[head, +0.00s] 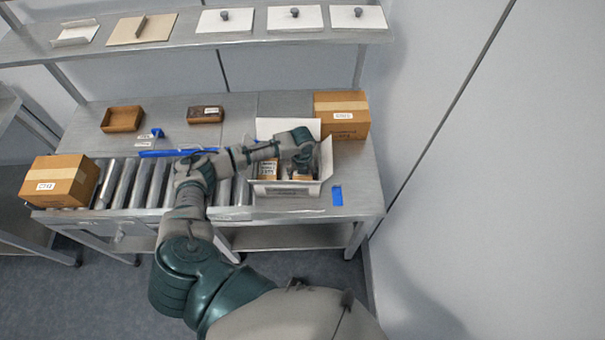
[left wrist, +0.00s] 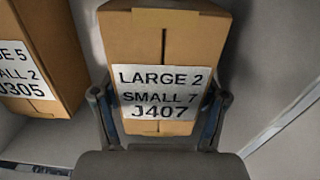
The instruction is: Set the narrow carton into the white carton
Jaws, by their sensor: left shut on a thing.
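The white carton (head: 285,189) stands open on the right part of the metal table, flaps up. My left gripper (head: 303,166) reaches into its right side from above. In the left wrist view the gripper (left wrist: 163,115) is shut on a narrow brown carton (left wrist: 163,52) labelled LARGE 2, SMALL 7, J407. That carton also shows low inside the white carton's right part (head: 303,177). Whether it touches the bottom is hidden. Another brown carton (head: 267,169), labelled J305 in the left wrist view (left wrist: 42,55), stands inside on the left, with a gap between the two. My right gripper is not in view.
A taped brown box (head: 342,115) stands behind the white carton, another (head: 60,182) on the left of the roller conveyor (head: 145,183). Two wooden trays (head: 123,119) (head: 205,115) lie at the back. A blue card (head: 337,195) lies right of the white carton. A shelf (head: 180,33) spans above.

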